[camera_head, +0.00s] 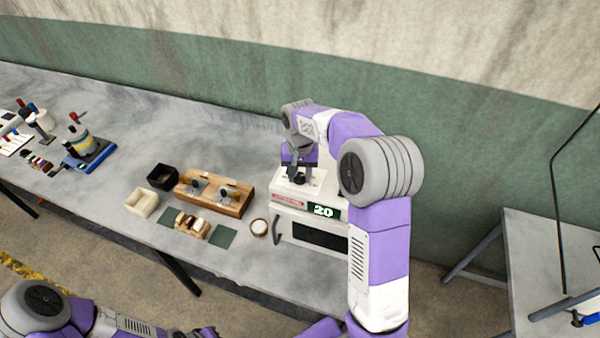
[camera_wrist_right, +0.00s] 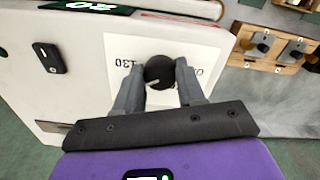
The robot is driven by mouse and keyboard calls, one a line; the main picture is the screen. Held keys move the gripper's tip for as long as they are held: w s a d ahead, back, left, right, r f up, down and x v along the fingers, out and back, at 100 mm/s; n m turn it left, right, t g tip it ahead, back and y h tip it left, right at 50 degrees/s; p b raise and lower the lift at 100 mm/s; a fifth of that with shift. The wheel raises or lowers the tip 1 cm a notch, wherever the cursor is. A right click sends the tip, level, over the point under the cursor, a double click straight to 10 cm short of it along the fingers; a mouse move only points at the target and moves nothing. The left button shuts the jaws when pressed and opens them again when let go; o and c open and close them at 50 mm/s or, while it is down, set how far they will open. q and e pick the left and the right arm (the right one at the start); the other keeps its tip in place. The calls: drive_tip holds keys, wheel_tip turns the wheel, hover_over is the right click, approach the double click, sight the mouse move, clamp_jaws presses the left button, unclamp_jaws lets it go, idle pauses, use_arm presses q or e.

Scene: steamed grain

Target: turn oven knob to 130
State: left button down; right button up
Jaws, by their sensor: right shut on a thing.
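The white oven (camera_head: 287,219) stands on the grey bench, and its green display (camera_head: 323,211) reads 20. Its dark round knob (camera_wrist_right: 158,69) sits on a white dial plate on top, with "130" printed to the left of it in the right wrist view. A light pointer line shows on the knob's lower part. My right gripper (camera_wrist_right: 160,76) is shut on the knob, one finger on each side. In the head view this gripper (camera_head: 299,172) reaches down onto the oven top. My left arm shows at the bottom left; its fingers are not clear.
Left of the oven are a tape roll (camera_head: 259,228), a wooden block stand (camera_head: 232,200), a black box (camera_head: 162,177) and a cream box (camera_head: 142,202). A blue-based device (camera_head: 90,157) stands farther left. The bench behind these is mostly clear.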

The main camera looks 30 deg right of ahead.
sight(299, 176)
drive_tip(key=m+p, duration=0.1)
drive_tip(key=m, duration=0.5)
drive_tip(key=shift+w+r+m, duration=0.1)
drive_tip(key=shift+r+m, duration=0.05)
drive_tip(key=shift+m, duration=0.15)
idle(0.3)
drive_tip(key=o, duration=1.1)
drive_tip(key=shift+c, duration=0.2)
wheel_tip(299, 176, up, 8)
drive_tip(key=shift+f, duration=0.25)
